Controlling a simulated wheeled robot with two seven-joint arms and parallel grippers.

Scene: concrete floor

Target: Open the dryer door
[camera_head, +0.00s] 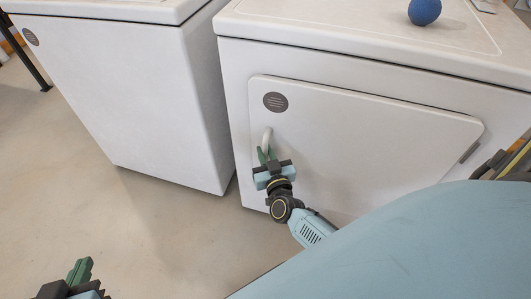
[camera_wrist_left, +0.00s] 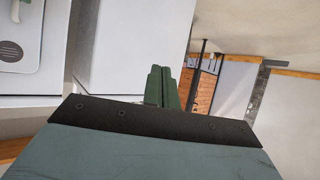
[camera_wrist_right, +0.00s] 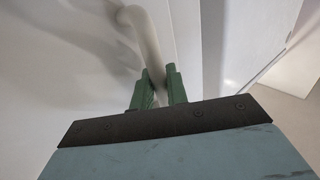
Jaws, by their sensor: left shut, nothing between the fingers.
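The dryer on the right (camera_head: 232,75) has a white front door (camera_head: 380,150) that looks closed, with a dark round badge at its upper left. A pale curved handle (camera_head: 267,138) stands at the door's left edge; it also shows in the right wrist view (camera_wrist_right: 146,38). My right gripper (camera_head: 267,155) is at the handle, with its green fingers (camera_wrist_right: 160,82) on both sides of the bar and close against it. The lower part of the handle is hidden by the gripper. My left gripper (camera_head: 80,270) is shut and empty at the lower left, away from the dryer.
A second white machine (camera_head: 110,80) stands left of the dryer, with a narrow gap between. A blue ball (camera_head: 424,11) lies on the dryer top. The concrete floor (camera_head: 150,220) in front of the machines is clear.

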